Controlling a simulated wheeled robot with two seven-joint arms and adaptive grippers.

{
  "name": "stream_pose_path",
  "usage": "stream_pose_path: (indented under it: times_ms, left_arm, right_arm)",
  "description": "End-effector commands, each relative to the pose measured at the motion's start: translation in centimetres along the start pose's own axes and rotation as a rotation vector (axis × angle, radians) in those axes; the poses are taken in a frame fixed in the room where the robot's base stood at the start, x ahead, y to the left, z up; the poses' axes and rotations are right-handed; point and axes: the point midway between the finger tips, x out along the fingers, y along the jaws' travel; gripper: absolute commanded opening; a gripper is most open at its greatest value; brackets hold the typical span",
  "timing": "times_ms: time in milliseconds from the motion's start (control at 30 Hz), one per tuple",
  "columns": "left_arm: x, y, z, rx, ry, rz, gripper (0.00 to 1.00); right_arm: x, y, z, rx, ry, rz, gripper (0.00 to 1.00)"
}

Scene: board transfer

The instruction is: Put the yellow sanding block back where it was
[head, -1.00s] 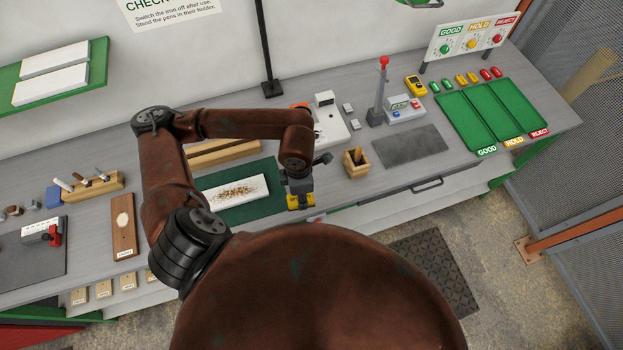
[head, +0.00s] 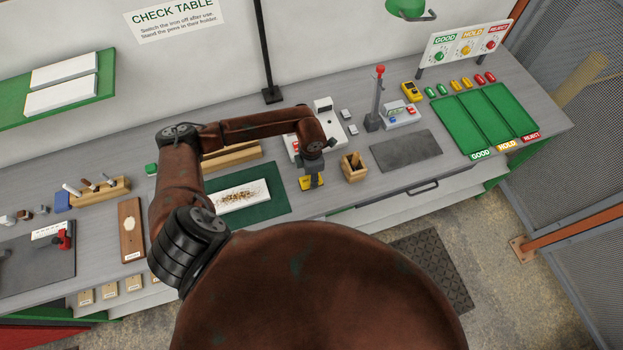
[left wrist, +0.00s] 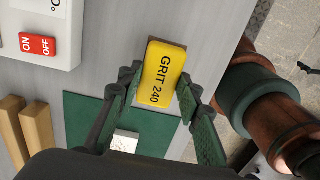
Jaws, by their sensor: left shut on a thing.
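The yellow sanding block (head: 307,183), marked GRIT 240, is between the fingers of my left gripper (head: 312,174). In the left wrist view the block (left wrist: 163,76) is gripped at its sides by the left gripper's green-padded fingers (left wrist: 160,88), and its label faces the camera. The block is over the bare grey bench just right of the green mat (head: 279,200). I cannot tell whether it touches the bench. A white board (head: 230,200) with brown crumbs on it lies on the mat. My right gripper is not in view.
A wooden box (head: 354,175) with a tool stands right of the gripper, near the bench's front. A white device with an ON/OFF switch (left wrist: 37,45) is behind it. A wooden rail (head: 235,155) lies behind the mat. A dark plate (head: 406,150) is farther right.

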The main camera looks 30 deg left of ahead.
Motion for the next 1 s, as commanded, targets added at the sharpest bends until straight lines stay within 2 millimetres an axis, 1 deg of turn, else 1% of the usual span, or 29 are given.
stream_pose_path:
  times_ms: [100, 200, 333, 600, 733, 767, 1000]
  left_arm:
    - [0.8, 0.5, 0.4, -0.002, 0.0, -0.002, 0.13]
    - [2.2, 0.3, 0.3, -0.002, 0.002, -0.005, 0.13]
    - [3.4, 0.4, 0.4, 0.0, -0.001, -0.002, 0.13]
    - [3.8, 0.5, 0.4, 0.0, -0.001, 0.0, 0.13]
    - [4.2, 0.5, 0.4, 0.001, -0.001, 0.0, 0.13]
    - [4.1, 0.5, 0.3, 0.001, 0.0, 0.0, 0.35]
    - [4.0, 0.5, 0.3, 0.0, 0.0, 0.0, 0.5]
  right_arm:
    - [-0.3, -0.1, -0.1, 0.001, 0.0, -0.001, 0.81]
    - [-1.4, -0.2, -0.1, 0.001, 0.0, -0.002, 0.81]
    - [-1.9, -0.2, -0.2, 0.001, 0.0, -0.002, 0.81]
    - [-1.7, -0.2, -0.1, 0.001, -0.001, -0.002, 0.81]
    - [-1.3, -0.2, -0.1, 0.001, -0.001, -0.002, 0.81]
    - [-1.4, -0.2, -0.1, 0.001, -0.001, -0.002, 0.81]
    - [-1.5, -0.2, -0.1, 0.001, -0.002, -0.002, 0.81]
